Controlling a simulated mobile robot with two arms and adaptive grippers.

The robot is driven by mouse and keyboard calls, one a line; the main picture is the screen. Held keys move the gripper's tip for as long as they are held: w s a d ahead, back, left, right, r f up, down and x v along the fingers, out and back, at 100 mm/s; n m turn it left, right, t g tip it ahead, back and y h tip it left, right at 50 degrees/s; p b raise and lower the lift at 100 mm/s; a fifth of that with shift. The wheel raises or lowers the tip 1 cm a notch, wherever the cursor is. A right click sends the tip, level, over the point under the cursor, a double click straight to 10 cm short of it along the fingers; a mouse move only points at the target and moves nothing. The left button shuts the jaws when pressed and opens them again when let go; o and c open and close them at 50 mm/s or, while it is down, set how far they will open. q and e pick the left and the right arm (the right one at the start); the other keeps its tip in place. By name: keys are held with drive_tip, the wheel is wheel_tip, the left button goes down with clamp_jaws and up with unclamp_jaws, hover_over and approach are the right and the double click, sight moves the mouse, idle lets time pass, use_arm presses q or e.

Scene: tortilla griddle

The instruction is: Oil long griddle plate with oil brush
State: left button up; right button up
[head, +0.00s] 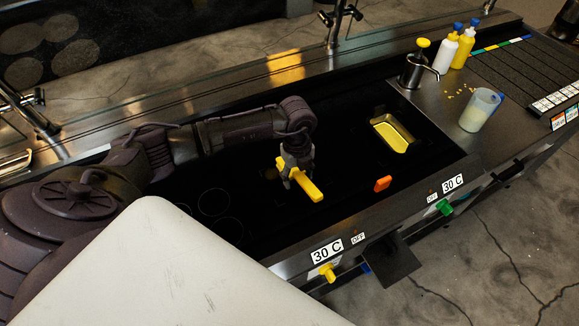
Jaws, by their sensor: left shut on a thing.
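My left gripper (291,174) is shut on the yellow handle of the oil brush (308,188), above the dark griddle surface. The brush's bristles cannot be made out. The long black griddle plate (345,150) runs across the middle of the head view; faint circles show on its left part. My right gripper is not in view.
A small orange object (382,184) is near the griddle's front edge. A metal pump container (413,70), white bottle (447,52), yellow bottle (463,47) and translucent jug (478,110) stand at the right. A yellow knob (327,272) and green knob (444,207) are on the front panel.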

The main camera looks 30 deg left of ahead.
sight(317, 176)
use_arm(q)
drive_tip(key=shift+w, duration=0.1)
drive_tip(key=w+d+b, duration=0.2)
drive_tip(key=w, duration=0.1)
drive_tip(key=shift+w+f, duration=0.15)
drive_tip(key=shift+w, duration=0.1)
drive_tip(key=shift+w+d+b, duration=0.3)
drive_tip(key=shift+w+b, duration=0.05)
drive_tip(key=shift+w+d+r, duration=0.2)
drive_tip(key=shift+w+d, duration=0.05)
drive_tip(key=shift+w, duration=0.25)
drive_tip(key=shift+s+a+r, duration=0.1)
drive_tip(key=shift+s+a, duration=0.2)
drive_tip(key=shift+s, duration=0.2)
drive_tip(key=shift+s+a+p, duration=0.4)
drive_tip(key=shift+s+p, duration=0.1)
drive_tip(key=shift+s, duration=0.15)
drive_tip(key=shift+s+a+p, duration=0.35)
drive_tip(key=shift+s+p, duration=0.15)
drive_tip(key=shift+s, duration=0.1)
drive_tip(key=shift+s+a+f, duration=0.2)
drive_tip(key=shift+s+a, duration=0.05)
drive_tip(key=shift+s, duration=0.25)
